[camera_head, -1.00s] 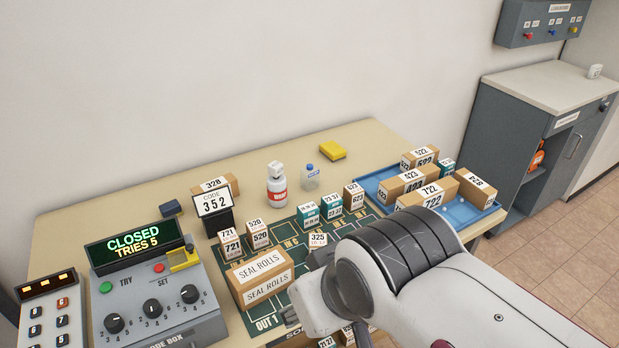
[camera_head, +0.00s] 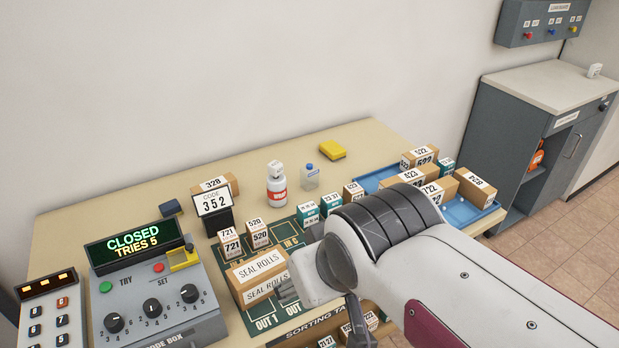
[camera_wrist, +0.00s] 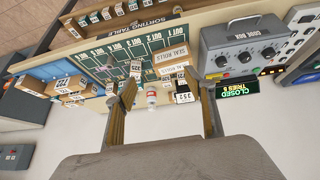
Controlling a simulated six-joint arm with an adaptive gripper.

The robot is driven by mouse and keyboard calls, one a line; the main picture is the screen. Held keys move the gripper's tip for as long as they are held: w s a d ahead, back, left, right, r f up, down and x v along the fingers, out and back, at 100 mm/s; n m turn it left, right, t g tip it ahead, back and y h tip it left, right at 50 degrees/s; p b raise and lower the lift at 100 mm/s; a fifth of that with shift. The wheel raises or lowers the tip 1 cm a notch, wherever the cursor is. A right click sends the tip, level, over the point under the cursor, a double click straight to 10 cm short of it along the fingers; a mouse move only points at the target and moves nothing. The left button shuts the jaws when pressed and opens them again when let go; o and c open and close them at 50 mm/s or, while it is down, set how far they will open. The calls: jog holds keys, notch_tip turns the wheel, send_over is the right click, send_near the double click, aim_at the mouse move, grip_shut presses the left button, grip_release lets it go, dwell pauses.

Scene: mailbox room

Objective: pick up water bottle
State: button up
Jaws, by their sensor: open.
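The water bottle (camera_head: 309,177) is small and clear with a blue cap and stands upright near the back of the table, left of the yellow block. A white bottle with a red label (camera_head: 277,185) stands just left of it. My gripper (camera_wrist: 167,92) is open, its two fingers spread wide in the wrist view. The white bottle (camera_wrist: 151,97) shows between the fingers there, farther off. I cannot make out the water bottle surely in the wrist view; the left finger may hide it. In the head view my wrist is over the front of the table, apart from the bottle.
Small numbered boxes stand on the green sorting mat (camera_head: 270,319). A seal rolls box (camera_head: 257,275) is near my wrist. A blue tray (camera_head: 461,212) with parcels is at right, the code box (camera_head: 152,300) at left. A yellow block (camera_head: 332,149) lies behind the bottle.

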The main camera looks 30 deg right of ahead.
jog(key=w+d+t+h, duration=0.1)
jog(key=w+d, duration=0.5)
jog(key=w, duration=0.3)
jog(key=w+d+r+t+h, duration=0.1)
jog(key=w+d+t, duration=0.1)
jog(key=w+d, duration=0.6)
jog(key=w+d+t+h, duration=0.1)
jog(key=w+d, duration=0.3)
jog(key=w, duration=0.7)
jog(key=w+d+f+n+t+y, duration=0.1)
jog(key=w+d+f+t+y, duration=0.1)
jog(key=w+d+f, duration=0.6)
jog(key=n+t+y, duration=0.1)
jog(key=y, duration=0.2)
send_near(313, 173)
jog(key=shift+w+d+f, duration=0.1)
jog(key=shift+w+f, duration=0.15)
jog(key=shift+w, duration=0.35)
jog(key=shift+x, duration=1.3)
jog(key=shift+w, duration=0.1)
